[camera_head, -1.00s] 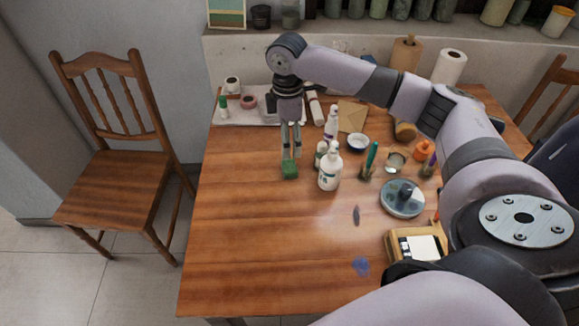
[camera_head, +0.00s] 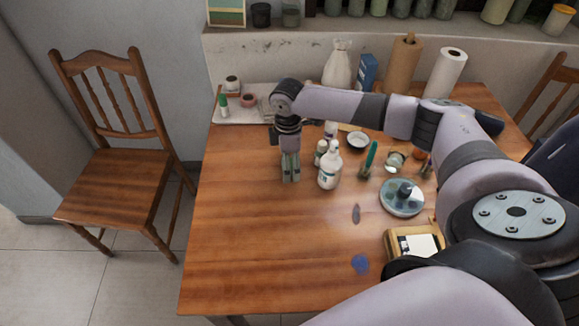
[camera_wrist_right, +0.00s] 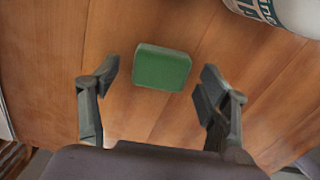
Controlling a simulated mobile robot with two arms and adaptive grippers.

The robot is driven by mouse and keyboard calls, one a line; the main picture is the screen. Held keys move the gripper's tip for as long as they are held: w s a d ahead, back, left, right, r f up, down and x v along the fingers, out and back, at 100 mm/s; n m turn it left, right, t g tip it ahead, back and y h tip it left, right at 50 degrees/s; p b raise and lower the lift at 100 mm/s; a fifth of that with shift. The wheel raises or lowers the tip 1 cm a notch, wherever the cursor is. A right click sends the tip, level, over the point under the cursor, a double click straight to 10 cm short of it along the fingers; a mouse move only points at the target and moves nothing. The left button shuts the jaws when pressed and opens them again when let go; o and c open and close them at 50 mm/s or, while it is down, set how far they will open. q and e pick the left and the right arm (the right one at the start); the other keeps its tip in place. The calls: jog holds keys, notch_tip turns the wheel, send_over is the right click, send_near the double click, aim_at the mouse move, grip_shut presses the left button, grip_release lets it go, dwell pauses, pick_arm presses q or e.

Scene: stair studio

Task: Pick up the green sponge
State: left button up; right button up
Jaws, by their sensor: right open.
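The green sponge (camera_wrist_right: 161,68) lies on the wooden table and shows clearly in the right wrist view, between and slightly ahead of the two fingers. My right gripper (camera_wrist_right: 160,80) is open, with a finger on each side of the sponge and a gap on both sides. In the head view my right gripper (camera_head: 291,177) points straight down at the table and mostly hides the sponge. My left gripper is not in view.
A white bottle (camera_head: 329,170) stands close to the right of the gripper, with a smaller white bottle (camera_head: 320,152) behind it. A green marker (camera_head: 370,156) and a round glass dish (camera_head: 402,207) are farther right. The table's left front is clear.

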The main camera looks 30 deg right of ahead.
jog(key=shift+c, duration=0.4)
jog(key=c, duration=0.9)
jog(key=shift+o, duration=0.2)
notch_tip(320, 180, up, 20)
jog(key=shift+o, duration=1.3)
jog(key=c, duration=0.4)
jog(key=shift+c, duration=0.2)
